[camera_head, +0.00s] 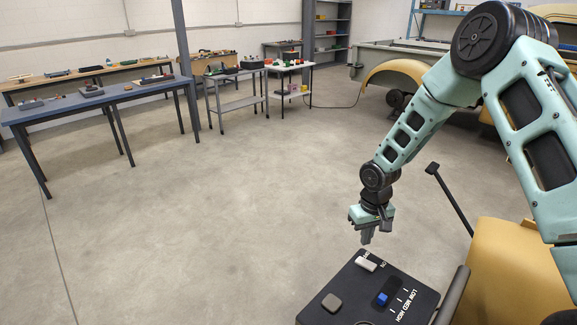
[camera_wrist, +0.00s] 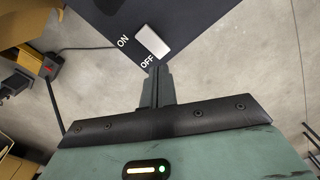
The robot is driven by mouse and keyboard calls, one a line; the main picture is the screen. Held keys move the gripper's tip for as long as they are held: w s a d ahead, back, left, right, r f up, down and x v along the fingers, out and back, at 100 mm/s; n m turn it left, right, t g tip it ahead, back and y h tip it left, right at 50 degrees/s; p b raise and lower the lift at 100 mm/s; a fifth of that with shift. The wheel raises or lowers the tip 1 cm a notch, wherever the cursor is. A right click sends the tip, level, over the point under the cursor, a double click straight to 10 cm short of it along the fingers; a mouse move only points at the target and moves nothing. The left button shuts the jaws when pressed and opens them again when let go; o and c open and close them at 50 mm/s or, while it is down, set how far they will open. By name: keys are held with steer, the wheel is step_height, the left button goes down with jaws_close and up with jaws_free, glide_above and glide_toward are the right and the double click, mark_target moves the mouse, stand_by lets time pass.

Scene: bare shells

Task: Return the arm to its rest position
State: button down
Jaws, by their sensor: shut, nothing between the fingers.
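My gripper (camera_head: 366,238) is shut and empty, pointing down in the head view. It is above and beyond the far edge of a black control panel (camera_head: 345,284). My arm reaches in from the right, bent at the elbow. In the wrist view my gripper's fingers (camera_wrist: 160,70) are together, with their tips near the word OFF. A white switch (camera_wrist: 153,41) with ON and OFF labels lies just beyond them; it also shows in the head view (camera_head: 366,263). The panel also has a blue slider knob (camera_head: 382,299) by LOW, MED, HIGH marks and a grey button (camera_head: 331,303).
A yellow body (camera_head: 510,265) stands right of the panel, with a dark bar (camera_head: 449,199) rising behind it. A blue-grey table (camera_head: 60,107), workbenches and a post (camera_head: 185,60) stand far left. A vehicle shell (camera_head: 395,75) is at the back. The middle floor is clear.

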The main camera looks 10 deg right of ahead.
steer(key=s+a+r+n+b, duration=0.2)
steer(key=s+a+r+b, duration=0.1)
steer(key=s+a+r, duration=0.3)
steer(key=s+a+r+n+b, duration=0.15)
steer(key=s+a+r, duration=0.25)
steer(key=a, duration=0.5)
steer(key=s+a+r+n+b, duration=0.1)
steer(key=s+a+b, duration=0.1)
steer(key=s, duration=0.8)
steer(key=s+a+r+n+b, duration=0.2)
steer(key=s+a+b, duration=0.1)
steer(key=s, duration=0.6)
steer(key=shift+s+y, duration=0.3)
steer(key=shift+s, duration=0.05)
